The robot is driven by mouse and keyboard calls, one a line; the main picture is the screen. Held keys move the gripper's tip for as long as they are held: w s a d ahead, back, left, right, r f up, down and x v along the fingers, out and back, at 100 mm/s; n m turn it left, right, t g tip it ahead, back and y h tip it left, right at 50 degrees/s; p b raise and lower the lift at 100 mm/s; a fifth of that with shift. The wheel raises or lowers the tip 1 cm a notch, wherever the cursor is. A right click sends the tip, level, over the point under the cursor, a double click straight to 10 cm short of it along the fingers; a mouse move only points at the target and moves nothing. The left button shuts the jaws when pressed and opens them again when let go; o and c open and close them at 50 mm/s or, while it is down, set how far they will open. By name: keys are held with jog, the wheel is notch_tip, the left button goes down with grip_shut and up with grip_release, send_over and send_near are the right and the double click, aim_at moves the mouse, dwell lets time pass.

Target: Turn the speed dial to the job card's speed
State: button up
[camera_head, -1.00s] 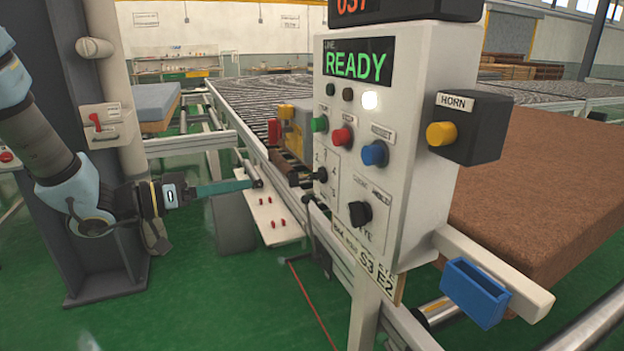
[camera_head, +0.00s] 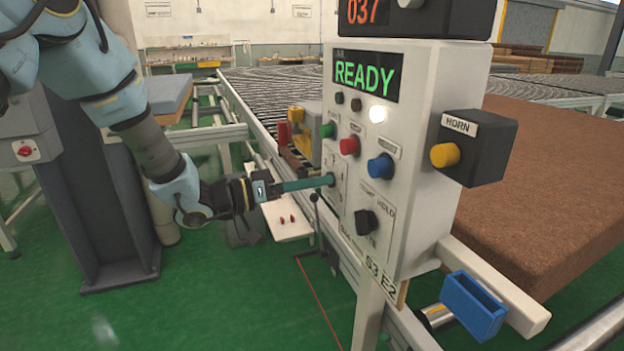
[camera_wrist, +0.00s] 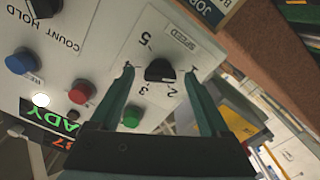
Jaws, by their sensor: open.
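My gripper (camera_wrist: 160,74) is open in the wrist view, with one finger on each side of the dial, a gap showing around the knob. In the head view my gripper (camera_head: 331,180) reaches the panel face and hides the dial. The job card (camera_head: 383,274) at the panel's lower edge reads S3 E2. Its edge shows in the wrist view (camera_wrist: 208,10).
Green (camera_head: 327,130), red (camera_head: 349,146) and blue (camera_head: 380,167) buttons sit above the dial. A black count/hold knob (camera_head: 366,222) is below right. A horn box (camera_head: 480,146) juts from the right side. A lit screen (camera_head: 365,75) reads READY.

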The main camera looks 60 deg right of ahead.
grip_shut()
dwell(0.8)
